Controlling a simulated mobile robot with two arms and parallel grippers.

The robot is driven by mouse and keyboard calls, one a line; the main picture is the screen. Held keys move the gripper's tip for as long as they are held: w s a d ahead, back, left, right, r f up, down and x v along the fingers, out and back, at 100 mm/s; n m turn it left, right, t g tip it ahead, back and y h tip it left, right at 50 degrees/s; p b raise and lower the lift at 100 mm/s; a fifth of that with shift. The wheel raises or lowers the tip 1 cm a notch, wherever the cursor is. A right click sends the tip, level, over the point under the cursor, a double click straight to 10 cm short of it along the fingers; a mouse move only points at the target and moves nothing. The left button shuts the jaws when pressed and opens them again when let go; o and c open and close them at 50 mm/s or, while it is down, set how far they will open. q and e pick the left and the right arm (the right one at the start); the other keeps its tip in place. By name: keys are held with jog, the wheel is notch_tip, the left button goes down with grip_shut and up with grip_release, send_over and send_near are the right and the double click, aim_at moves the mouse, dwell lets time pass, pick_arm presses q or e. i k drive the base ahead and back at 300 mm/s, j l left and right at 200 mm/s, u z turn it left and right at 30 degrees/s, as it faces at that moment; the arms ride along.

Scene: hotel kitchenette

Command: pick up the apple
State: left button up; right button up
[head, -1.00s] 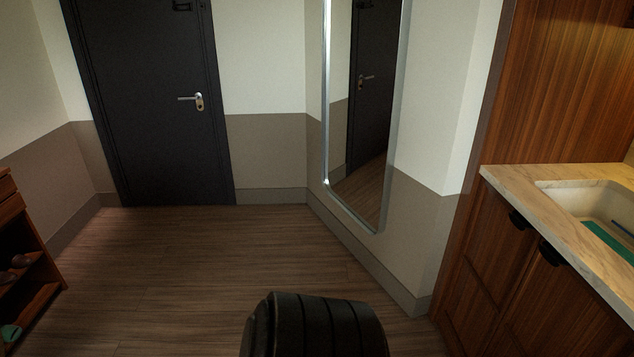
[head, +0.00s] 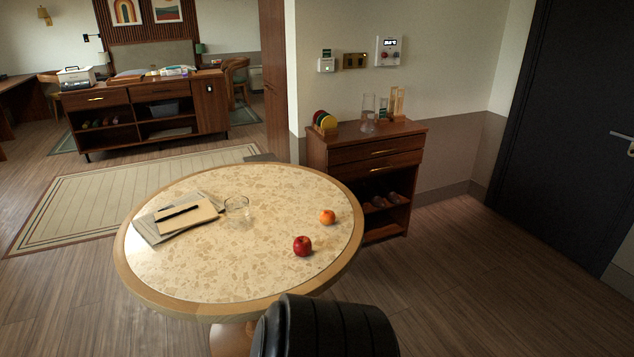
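A red apple (head: 302,246) sits on the round table (head: 183,279), near its front right edge in the head view. An orange fruit (head: 327,217) lies a little behind it and to the right, apart from it. Neither of my grippers shows in this view.
A notebook with a pen (head: 184,215) and a clear glass (head: 237,206) are on the table's left and middle. A wooden cabinet (head: 373,156) with glassware on top stands behind right. A rug (head: 90,206) lies behind left. Open floor (head: 462,265) is to the right, before a dark door (head: 575,130).

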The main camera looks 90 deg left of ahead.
aim_at(302, 246)
jog(key=u, duration=2.85)
